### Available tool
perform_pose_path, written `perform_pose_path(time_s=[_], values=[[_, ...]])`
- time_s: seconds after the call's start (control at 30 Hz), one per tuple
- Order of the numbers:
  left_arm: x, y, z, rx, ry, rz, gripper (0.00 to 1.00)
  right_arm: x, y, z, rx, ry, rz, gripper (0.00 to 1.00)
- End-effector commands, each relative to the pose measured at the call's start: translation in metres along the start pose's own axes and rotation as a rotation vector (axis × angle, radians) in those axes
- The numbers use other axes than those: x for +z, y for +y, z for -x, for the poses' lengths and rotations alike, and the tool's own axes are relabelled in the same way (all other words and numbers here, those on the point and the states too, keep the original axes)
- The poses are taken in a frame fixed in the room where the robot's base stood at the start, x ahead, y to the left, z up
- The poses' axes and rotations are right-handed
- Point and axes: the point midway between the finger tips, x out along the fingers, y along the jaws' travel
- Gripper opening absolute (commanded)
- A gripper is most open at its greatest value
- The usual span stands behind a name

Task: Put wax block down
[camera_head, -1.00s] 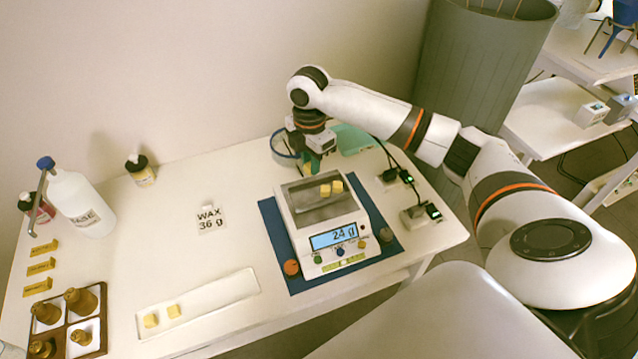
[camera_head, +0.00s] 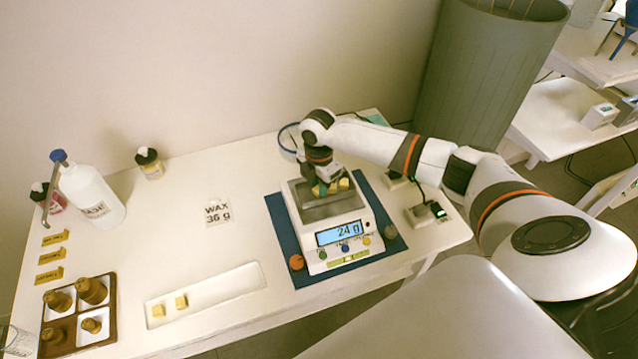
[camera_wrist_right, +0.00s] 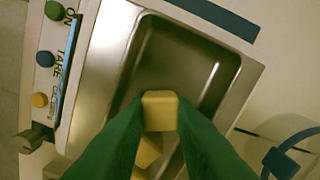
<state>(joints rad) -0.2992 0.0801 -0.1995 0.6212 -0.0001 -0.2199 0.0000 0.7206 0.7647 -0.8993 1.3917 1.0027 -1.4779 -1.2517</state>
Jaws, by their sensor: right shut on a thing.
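The scale (camera_head: 345,262) stands on a blue mat (camera_head: 283,243), its display reading 24 g. Its metal pan (camera_head: 325,212) holds yellow wax blocks (camera_head: 344,184). My right gripper (camera_head: 322,188) is over the pan, its green fingers pointing down. In the right wrist view, the fingers (camera_wrist_right: 159,115) are shut on a wax block (camera_wrist_right: 159,109) above the pan (camera_wrist_right: 197,65). Another wax block (camera_wrist_right: 147,152) lies in the pan just beside it, partly hidden by the fingers. I cannot tell whether the held block touches the pan. My left gripper is not in view.
A white tray (camera_head: 235,283) holds two wax blocks (camera_head: 181,301). A card (camera_head: 217,212) reads "WAX 36 g". The table between card and scale is clear.

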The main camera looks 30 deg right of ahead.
Motion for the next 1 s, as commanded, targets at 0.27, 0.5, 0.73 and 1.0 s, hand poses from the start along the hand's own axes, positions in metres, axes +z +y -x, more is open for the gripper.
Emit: perform_pose_path(time_s=[0.27, 0.5, 0.73, 1.0], values=[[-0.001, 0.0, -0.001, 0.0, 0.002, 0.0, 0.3, 0.0, 0.0, -0.003, 0.0, 0.0, 0.0, 0.3], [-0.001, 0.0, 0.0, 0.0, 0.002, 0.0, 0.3, 0.0, 0.0, -0.002, -0.001, 0.0, 0.0, 0.3], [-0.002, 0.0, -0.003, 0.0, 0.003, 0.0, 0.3, -0.001, -0.001, 0.025, -0.005, -0.001, 0.001, 0.3], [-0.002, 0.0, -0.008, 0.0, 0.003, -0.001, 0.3, 0.0, -0.001, 0.083, -0.004, 0.0, 0.0, 0.3]])
